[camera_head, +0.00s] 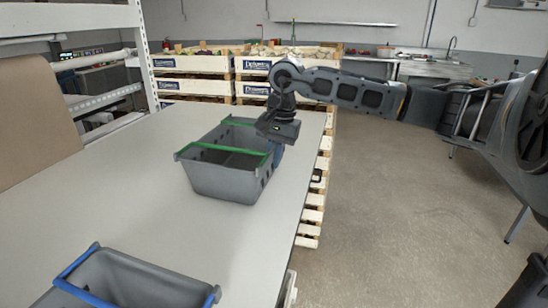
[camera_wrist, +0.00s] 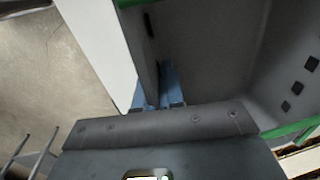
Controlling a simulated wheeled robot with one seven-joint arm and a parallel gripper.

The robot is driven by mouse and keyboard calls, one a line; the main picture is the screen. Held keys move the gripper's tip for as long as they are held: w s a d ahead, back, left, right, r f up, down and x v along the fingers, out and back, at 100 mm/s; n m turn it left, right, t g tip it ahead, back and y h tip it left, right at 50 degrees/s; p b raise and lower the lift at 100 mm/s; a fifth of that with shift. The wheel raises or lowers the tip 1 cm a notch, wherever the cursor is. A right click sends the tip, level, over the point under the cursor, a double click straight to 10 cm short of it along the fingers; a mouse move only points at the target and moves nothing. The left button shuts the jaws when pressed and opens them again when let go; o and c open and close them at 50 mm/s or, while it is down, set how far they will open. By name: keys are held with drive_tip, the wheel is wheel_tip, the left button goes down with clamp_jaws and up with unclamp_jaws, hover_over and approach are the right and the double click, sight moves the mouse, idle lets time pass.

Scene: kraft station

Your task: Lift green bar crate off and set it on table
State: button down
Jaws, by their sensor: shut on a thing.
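The grey crate with green bars (camera_head: 222,185) is upright at the right edge of the long table (camera_head: 130,205). I cannot tell whether its base touches the table. My gripper (camera_head: 277,152) is at the crate's right side, reaching down from above. In the wrist view my gripper (camera_wrist: 163,88) has its blue fingers around the crate's wall (camera_wrist: 205,55), shut on it. The crate's inside looks empty where it shows; part of its far right corner is hidden by my wrist.
A second grey crate, with blue bars (camera_head: 150,285), stands on the table at the front left. The table between the crates is clear. Shelving (camera_head: 146,55) stands along the left, and stacked wooden crates (camera_head: 190,85) are behind the table. Open floor (camera_head: 390,190) lies to the right.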

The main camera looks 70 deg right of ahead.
drive_tip(key=shift+f+b, duration=0.3)
drive_tip(key=shift+b, duration=0.3)
idle(0.3)
drive_tip(key=c, duration=1.2)
unclamp_jaws()
drive_tip(key=r, duration=0.2)
drive_tip(key=r+b, duration=0.1)
drive_tip(key=r, duration=0.2)
drive_tip(key=s+r, duration=0.1)
drive_tip(key=r, duration=0.1)
drive_tip(key=shift+r, duration=0.35)
drive_tip(key=shift+s, duration=0.1)
